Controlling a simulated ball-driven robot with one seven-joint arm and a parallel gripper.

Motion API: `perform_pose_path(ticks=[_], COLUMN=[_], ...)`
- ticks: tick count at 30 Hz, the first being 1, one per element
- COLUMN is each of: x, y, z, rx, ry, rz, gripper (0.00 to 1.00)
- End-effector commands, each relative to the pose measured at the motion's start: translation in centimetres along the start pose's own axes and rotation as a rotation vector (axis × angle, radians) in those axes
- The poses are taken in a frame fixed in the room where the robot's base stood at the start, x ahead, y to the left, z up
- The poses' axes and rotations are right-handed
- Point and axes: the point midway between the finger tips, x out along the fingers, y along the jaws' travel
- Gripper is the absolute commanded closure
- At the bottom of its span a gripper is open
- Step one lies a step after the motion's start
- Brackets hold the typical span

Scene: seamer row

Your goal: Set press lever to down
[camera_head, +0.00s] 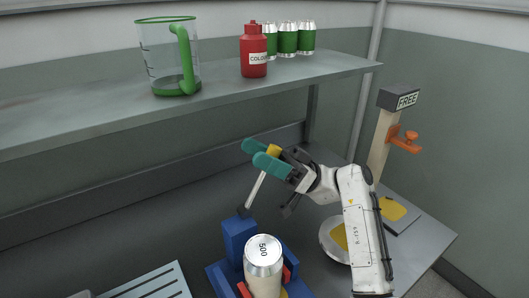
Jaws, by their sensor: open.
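The blue press (238,238) stands on the bench at the lower middle. Its pale lever rod (256,190) rises from the press and leans up to the right, with a yellow knob (274,150) at the upper end. My gripper (252,153) has two teal fingers. They are apart, with the knob showing between them; I cannot tell whether they touch it. The near finger hides part of the lever's top. A can marked 500 (263,258) stands upright in the press, below the lever.
A shelf (110,110) above carries a measuring jug (158,65), a red bottle (254,55) and green cans (288,40). A post with a FREE sign (407,99) and orange clamp (404,140) stands right. A slatted rack (150,284) lies lower left.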

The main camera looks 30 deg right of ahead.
Motion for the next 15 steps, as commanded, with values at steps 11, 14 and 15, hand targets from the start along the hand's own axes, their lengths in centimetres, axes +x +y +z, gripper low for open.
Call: perform_pose_path(ticks=[11, 14, 15], x=[2.5, 3.3, 3.7], y=[-1.6, -3.3, -4.0], z=[-3.5, -4.9, -5.5], rx=[-0.006, -0.007, -0.008], ry=[-0.001, -0.001, -0.002], rz=[0.000, -0.002, -0.003], gripper=[0.47, 0.47, 0.47])
